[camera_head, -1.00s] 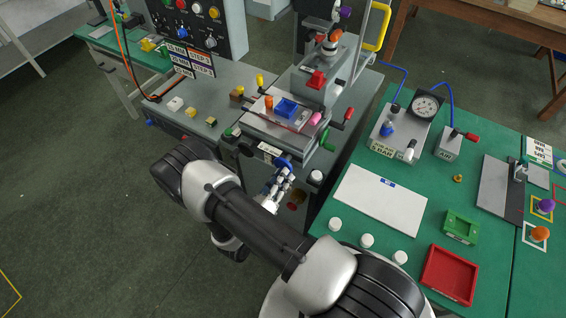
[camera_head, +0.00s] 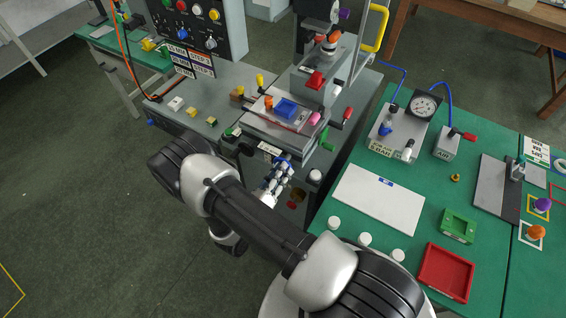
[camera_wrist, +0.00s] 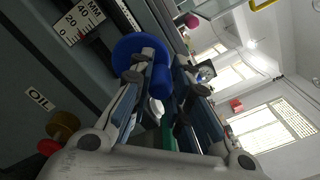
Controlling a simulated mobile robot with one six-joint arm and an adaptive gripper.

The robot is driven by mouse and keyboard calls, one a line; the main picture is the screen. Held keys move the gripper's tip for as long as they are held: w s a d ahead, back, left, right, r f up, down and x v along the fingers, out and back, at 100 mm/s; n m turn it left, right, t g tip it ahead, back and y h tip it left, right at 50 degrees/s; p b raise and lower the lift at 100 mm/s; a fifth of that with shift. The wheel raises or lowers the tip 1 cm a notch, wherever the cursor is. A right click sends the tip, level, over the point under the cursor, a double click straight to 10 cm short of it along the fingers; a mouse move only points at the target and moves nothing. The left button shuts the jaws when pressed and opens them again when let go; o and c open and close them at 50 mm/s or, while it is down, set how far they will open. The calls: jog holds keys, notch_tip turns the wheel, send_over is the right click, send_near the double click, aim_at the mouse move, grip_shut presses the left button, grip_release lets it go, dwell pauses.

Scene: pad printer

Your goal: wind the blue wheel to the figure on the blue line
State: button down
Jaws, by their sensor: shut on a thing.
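The blue wheel (camera_wrist: 128,48) shows in the wrist view on the grey machine front, with a blue handle (camera_wrist: 161,82) sticking out from it. My gripper (camera_wrist: 166,82) is shut on this handle, one finger on each side. A white scale (camera_wrist: 78,20) marked MM, with 20 and 40 legible, sits just left of the wheel; its pointer reading is too small to tell. In the head view my gripper (camera_head: 277,172) is at the machine's front and mostly hides the wheel. The printed cards (camera_head: 190,60) stand at the back left; their lines are too small to read surely.
An OIL label (camera_wrist: 38,98) and a brass knob with a red part (camera_wrist: 62,126) lie lower left in the wrist view. A green knob (camera_head: 232,132) and a red-tipped lever (camera_head: 347,114) flank the machine. A green bench (camera_head: 402,190) with loose parts stands right.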

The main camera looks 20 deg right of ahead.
jog(key=shift+w+a+r, duration=0.1)
jog(key=shift+w+a, duration=0.45)
jog(key=shift+a, duration=0.05)
